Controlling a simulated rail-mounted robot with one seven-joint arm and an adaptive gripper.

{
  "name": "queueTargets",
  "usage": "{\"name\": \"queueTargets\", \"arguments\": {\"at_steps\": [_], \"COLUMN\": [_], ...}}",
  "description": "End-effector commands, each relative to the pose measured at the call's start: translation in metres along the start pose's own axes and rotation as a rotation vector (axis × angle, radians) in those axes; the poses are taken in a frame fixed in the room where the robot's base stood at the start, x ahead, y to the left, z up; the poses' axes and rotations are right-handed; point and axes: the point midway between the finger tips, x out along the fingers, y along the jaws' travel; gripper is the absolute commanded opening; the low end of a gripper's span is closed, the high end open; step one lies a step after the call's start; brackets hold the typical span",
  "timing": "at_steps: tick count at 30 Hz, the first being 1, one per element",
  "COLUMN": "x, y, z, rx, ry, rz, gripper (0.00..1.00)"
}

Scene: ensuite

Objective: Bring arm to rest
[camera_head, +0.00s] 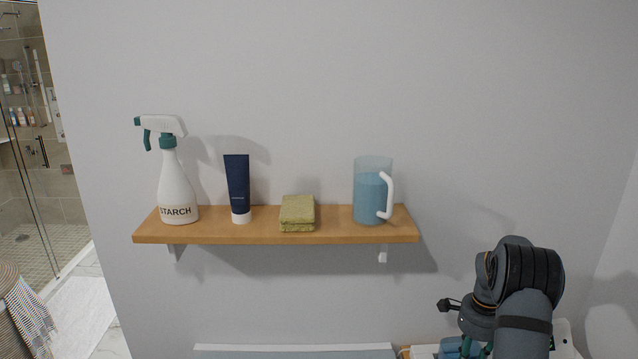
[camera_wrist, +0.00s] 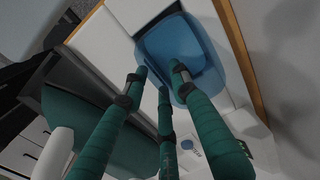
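My arm (camera_head: 525,290) is folded at the lower right of the head view, to the right of the shelf and below its level. My gripper (camera_head: 472,348) points down there, and its green fingers are partly cut off by the frame edge. In the wrist view my gripper (camera_wrist: 158,78) shows three green fingers with their tips apart and nothing held between them. A blue rounded thing (camera_wrist: 185,48) lies beyond the fingertips; I cannot tell the distance or whether they touch.
A wooden shelf (camera_head: 270,239) on the wall holds a starch spray bottle (camera_head: 176,195), a dark blue tube (camera_head: 238,185), folded green cloths (camera_head: 297,213) and a blue pitcher (camera_head: 370,195). A glass shower (camera_head: 35,150) and a basket (camera_head: 18,310) are at left.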

Motion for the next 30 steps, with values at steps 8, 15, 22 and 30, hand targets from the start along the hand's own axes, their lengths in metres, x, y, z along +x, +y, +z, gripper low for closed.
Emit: {"name": "queueTargets", "arguments": {"at_steps": [8,15,22,30], "x": [-0.002,0.000,-0.015,-0.067], "y": [0.001,0.000,-0.001,-0.001], "z": [0.000,0.000,-0.001,-0.001], "rx": [0.000,0.000,0.000,0.000], "ry": [-0.001,-0.001,0.002,0.003], "rz": [0.002,0.001,-0.002,-0.004], "gripper": [0.27,0.27,0.27,0.27]}}
